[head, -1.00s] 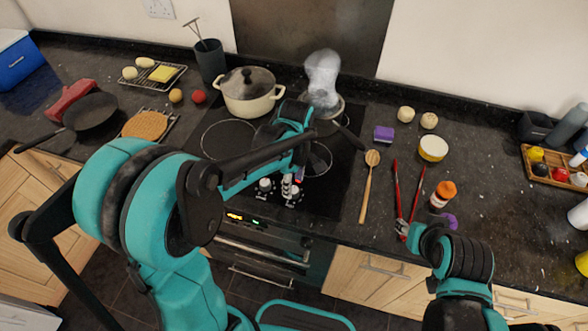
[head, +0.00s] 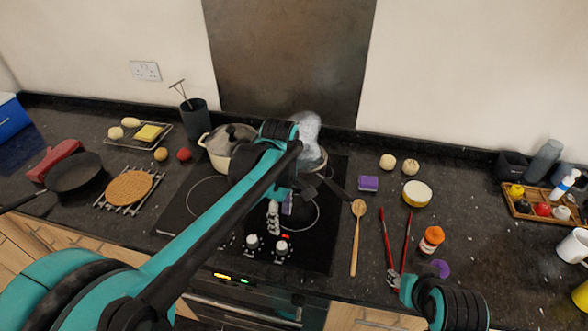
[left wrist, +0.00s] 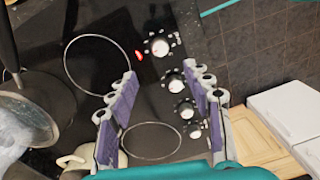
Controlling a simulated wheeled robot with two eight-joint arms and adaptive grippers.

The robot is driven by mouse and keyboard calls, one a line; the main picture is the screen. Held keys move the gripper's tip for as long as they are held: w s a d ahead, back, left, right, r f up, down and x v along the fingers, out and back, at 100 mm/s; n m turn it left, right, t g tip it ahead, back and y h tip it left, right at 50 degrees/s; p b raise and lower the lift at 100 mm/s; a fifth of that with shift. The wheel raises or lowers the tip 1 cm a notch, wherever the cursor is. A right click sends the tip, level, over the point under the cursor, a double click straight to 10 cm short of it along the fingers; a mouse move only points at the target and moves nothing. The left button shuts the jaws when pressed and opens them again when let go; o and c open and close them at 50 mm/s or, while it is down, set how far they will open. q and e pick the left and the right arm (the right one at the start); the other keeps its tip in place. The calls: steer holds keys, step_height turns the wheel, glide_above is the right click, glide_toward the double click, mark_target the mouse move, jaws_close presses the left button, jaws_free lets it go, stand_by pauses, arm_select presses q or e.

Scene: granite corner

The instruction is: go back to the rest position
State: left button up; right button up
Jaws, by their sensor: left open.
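My left gripper (head: 280,212) is over the front part of the black hob (head: 318,250), behind the control knobs (head: 266,246). In the left wrist view the gripper (left wrist: 165,88) shows two purple-padded fingers apart, with nothing between them but the hob and knobs beyond. My right gripper (head: 393,280) is low at the counter's front edge, by the lower ends of the red-handled tongs (head: 387,235); its fingers are too small to judge.
A lidded cream pot (head: 220,160) and a steaming pan (head: 312,160) stand at the back of the hob, partly behind my left arm. A wooden spoon (head: 356,235), an orange-capped bottle (head: 431,239) and a yellow-white bowl (head: 417,193) lie to the right.

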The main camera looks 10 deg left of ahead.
arm_select(q)
steer(key=s+a+f+m+t+b, duration=0.2)
steer(key=s+m+t, duration=0.5)
steer(key=s+m, duration=0.4)
steer(key=a+f+m, duration=0.1)
steer(key=a+m, duration=0.1)
steer(key=m, duration=0.2)
steer(key=shift+a+m+t, duration=0.3)
steer(key=shift+a+t, duration=0.05)
steer(key=shift+t, duration=0.05)
